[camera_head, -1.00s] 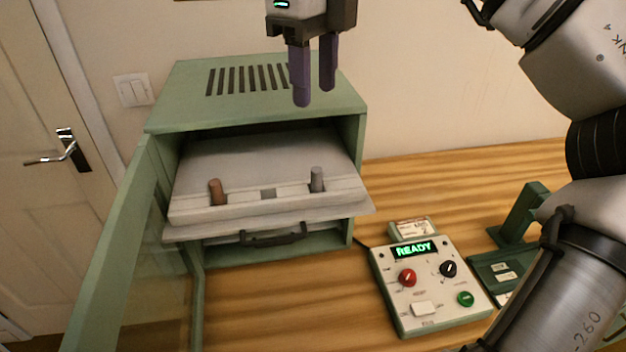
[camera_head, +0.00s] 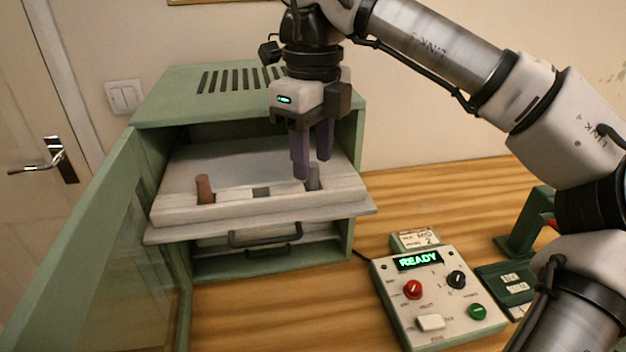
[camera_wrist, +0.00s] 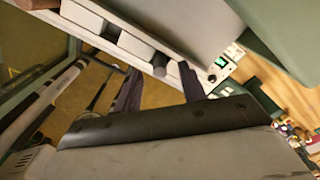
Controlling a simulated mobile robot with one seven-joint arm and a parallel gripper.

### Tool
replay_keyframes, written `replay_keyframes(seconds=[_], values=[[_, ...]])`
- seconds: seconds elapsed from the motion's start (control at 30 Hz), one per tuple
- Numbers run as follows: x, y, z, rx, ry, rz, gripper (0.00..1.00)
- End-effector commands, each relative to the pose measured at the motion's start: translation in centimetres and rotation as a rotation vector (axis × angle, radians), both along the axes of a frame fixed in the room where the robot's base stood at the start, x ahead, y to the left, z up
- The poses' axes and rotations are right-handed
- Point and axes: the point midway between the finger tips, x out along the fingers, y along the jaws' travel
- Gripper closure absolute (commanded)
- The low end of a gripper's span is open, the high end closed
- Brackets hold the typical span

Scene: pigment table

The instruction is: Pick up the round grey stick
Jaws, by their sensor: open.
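The round grey stick (camera_head: 314,180) stands upright in the right part of a pale slotted holder (camera_head: 180,213) inside the green cabinet. My gripper (camera_head: 312,168) is open and points down at the stick, its purple fingers partly covering it in the head view. Whether the fingers straddle the stick or hang in front of it is unclear. In the wrist view, my fingers (camera_wrist: 160,72) reach the holder's edge, spread apart. A brown stick (camera_head: 204,189) stands in the holder's left part, and a grey square patch (camera_head: 262,191) lies between the two sticks.
The green cabinet (camera_head: 160,105) surrounds the holder closely, with its roof above and its glazed door (camera_head: 95,235) swung open at left. A drawer handle (camera_head: 265,236) juts out below. A control box (camera_head: 436,290) reading READY stands at right. The wooden table is clear between box and cabinet.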

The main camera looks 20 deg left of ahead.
Motion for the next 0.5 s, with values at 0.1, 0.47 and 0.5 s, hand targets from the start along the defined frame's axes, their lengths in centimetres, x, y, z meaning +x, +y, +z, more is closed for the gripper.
replay_keyframes(seconds=[0.1, 0.47, 0.5], values=[[-0.02, -0.01, -1.08, 0.001, 0.0, 0.0, 0.59], [-0.02, 0.01, -1.36, 0.001, -0.001, 0.0, 0.72], [-0.02, 0.01, -1.36, 0.001, -0.001, 0.0, 0.77]])
